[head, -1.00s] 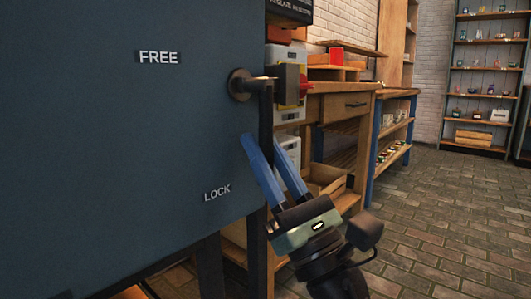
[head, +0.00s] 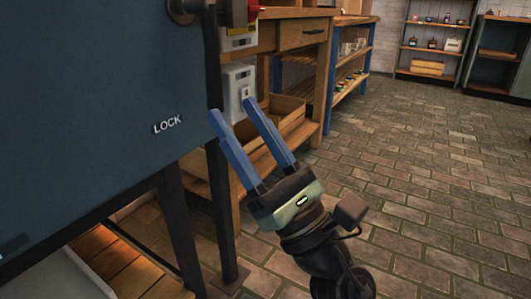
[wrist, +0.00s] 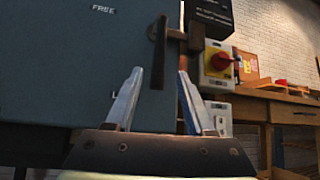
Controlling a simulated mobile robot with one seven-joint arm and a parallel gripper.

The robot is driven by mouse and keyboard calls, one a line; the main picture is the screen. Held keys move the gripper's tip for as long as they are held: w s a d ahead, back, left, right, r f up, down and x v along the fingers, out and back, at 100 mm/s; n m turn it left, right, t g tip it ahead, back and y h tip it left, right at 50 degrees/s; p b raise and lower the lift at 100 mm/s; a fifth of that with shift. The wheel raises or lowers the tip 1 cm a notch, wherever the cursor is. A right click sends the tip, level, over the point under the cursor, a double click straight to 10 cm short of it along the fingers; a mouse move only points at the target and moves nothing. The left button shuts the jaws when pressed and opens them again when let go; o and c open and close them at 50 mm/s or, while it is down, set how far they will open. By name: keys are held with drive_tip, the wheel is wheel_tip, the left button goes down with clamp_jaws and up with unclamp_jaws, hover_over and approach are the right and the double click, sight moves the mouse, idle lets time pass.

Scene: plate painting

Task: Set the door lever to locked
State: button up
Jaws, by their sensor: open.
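The blue-grey door panel (head: 90,90) fills the left of the head view, with a white LOCK label (head: 168,124) low on it. In the wrist view, the FREE label (wrist: 103,9) is at upper left and the LOCK label is mostly hidden by a finger. The dark door lever (wrist: 158,60) hangs about straight down from its pivot near the panel's right edge; the head view cuts off its top. My gripper (head: 230,106) is open and empty, with blue fingers pointing up. In the wrist view, the lever's lower end shows between the fingertips (wrist: 160,72); contact is not visible.
A yellow-and-grey switch box with a red knob (wrist: 220,61) is just right of the lever. A wooden workbench (head: 290,40) stands behind. Dark legs (head: 180,225) hold the panel over wooden slats. The brick floor (head: 430,180) at right is clear.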

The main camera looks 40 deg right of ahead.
drive_tip(key=v, duration=0.6)
drive_tip(key=shift+p, duration=0.4)
